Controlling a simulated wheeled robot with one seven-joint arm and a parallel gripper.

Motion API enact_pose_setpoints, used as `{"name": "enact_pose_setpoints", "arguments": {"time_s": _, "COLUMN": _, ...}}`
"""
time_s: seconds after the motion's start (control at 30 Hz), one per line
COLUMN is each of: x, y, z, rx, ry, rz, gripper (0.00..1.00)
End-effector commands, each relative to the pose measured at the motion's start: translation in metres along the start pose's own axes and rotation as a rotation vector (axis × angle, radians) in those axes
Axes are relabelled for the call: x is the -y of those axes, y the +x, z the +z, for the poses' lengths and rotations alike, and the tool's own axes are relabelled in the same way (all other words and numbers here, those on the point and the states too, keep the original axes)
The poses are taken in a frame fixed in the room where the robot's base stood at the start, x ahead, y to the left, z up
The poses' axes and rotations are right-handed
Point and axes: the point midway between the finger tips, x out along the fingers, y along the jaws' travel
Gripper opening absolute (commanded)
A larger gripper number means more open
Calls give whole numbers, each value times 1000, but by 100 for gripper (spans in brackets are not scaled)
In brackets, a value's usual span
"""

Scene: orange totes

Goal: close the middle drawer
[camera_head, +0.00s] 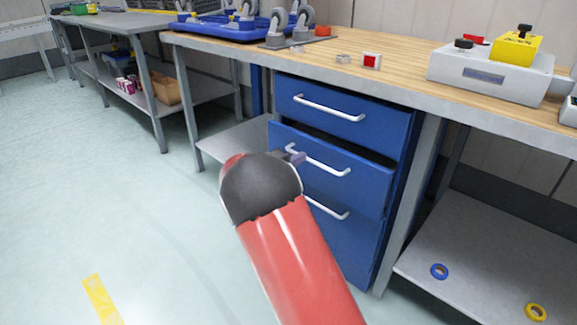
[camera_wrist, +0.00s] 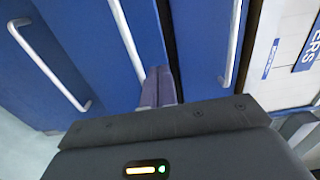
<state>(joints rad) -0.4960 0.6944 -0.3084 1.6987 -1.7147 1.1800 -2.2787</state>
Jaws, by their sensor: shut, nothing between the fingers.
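The blue middle drawer (camera_head: 350,182) stands a little out of its cabinet, with a dark gap along its top edge. Its white bar handle (camera_head: 325,160) runs across the front. The same drawer front (camera_wrist: 148,30) and handle (camera_wrist: 128,42) show in the wrist view. My gripper (camera_head: 294,156) is shut and empty at the left end of that handle. In the wrist view its fingertips (camera_wrist: 158,72) are together in front of the drawer face, beside the handle; I cannot tell whether they touch it. My arm hides part of the lower drawer fronts.
The top drawer (camera_head: 345,112) looks shut above, and the bottom drawer (camera_head: 345,240) is below. The wooden worktop (camera_head: 400,60) carries a grey and yellow device (camera_head: 495,65). A lower shelf (camera_head: 480,265) at right holds two rings. The floor at left is clear.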

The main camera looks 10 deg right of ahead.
Motion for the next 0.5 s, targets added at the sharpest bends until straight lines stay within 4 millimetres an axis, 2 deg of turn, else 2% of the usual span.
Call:
{"name": "enact_pose_setpoints", "arguments": {"time_s": 0.03, "x": 0, "y": 13, "z": -1, "rx": -4, "ry": 0, "rz": -1, "gripper": 0}}
{"name": "enact_pose_setpoints", "arguments": {"time_s": 0.2, "x": 0, "y": 44, "z": -1, "rx": -2, "ry": 1, "rz": 0, "gripper": 0}}
{"name": "enact_pose_setpoints", "arguments": {"time_s": 0.33, "x": 0, "y": 60, "z": 0, "rx": -2, "ry": 1, "rz": 0, "gripper": 0}}
{"name": "enact_pose_setpoints", "arguments": {"time_s": 0.5, "x": 0, "y": 69, "z": 0, "rx": -1, "ry": 0, "rz": 1, "gripper": 0}}
